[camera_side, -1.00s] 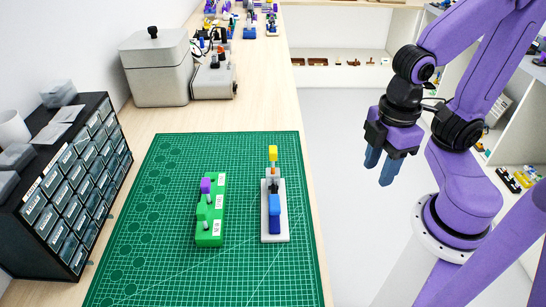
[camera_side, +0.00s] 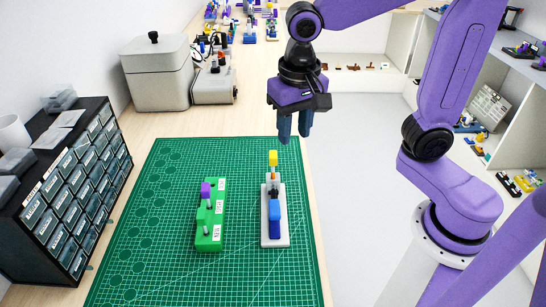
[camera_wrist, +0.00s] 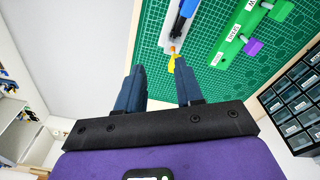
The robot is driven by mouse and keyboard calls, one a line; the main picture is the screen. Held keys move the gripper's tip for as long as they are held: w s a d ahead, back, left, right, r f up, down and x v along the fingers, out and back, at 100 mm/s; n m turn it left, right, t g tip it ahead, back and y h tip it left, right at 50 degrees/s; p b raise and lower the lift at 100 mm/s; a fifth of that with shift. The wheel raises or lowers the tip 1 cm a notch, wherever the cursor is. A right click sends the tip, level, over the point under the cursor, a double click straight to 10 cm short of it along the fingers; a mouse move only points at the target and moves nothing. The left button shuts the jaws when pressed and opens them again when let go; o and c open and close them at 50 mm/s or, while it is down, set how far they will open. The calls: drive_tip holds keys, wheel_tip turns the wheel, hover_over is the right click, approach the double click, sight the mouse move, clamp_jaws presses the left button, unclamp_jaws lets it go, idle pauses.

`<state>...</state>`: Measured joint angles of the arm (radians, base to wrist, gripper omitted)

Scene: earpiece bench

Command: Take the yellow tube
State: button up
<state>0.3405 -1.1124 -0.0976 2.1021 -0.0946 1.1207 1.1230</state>
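The yellow tube (camera_side: 273,158) stands at the far end of a white stand (camera_side: 276,239) on the green mat, with a blue part (camera_side: 275,218) on the same stand nearer the camera. In the wrist view the yellow tube (camera_wrist: 172,64) shows just beyond the fingertips, nearer the right finger. My gripper (camera_side: 295,138) hangs above and behind the yellow tube, a little to its right, with its fingers pointing down. The two blue fingers are apart with nothing between them, also in the wrist view (camera_wrist: 160,75).
A green stand (camera_side: 209,226) with a purple part (camera_side: 206,190) stands left of the white one. The green mat (camera_side: 150,255) is clear around them. A drawer cabinet (camera_side: 65,210) and a grey box (camera_side: 158,75) line the left side. The bench edge lies to the right.

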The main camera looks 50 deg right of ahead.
sight(273, 155)
drive_tip(key=w+a+r+m, duration=0.1)
drive_tip(key=w+r+m, duration=0.1)
drive_tip(key=w+m, duration=0.3)
drive_tip(key=shift+w+d+f, duration=0.1)
drive_tip(key=shift+d+f, duration=0.1)
drive_tip(key=shift+f, duration=2.4)
drive_tip(key=shift+w+d+f, duration=0.1)
drive_tip(key=shift+d+f, duration=0.05)
drive_tip(key=shift+f, duration=2.45)
clamp_jaws()
drive_tip(key=shift+r, duration=1.55)
drive_tip(key=shift+r, duration=2.5)
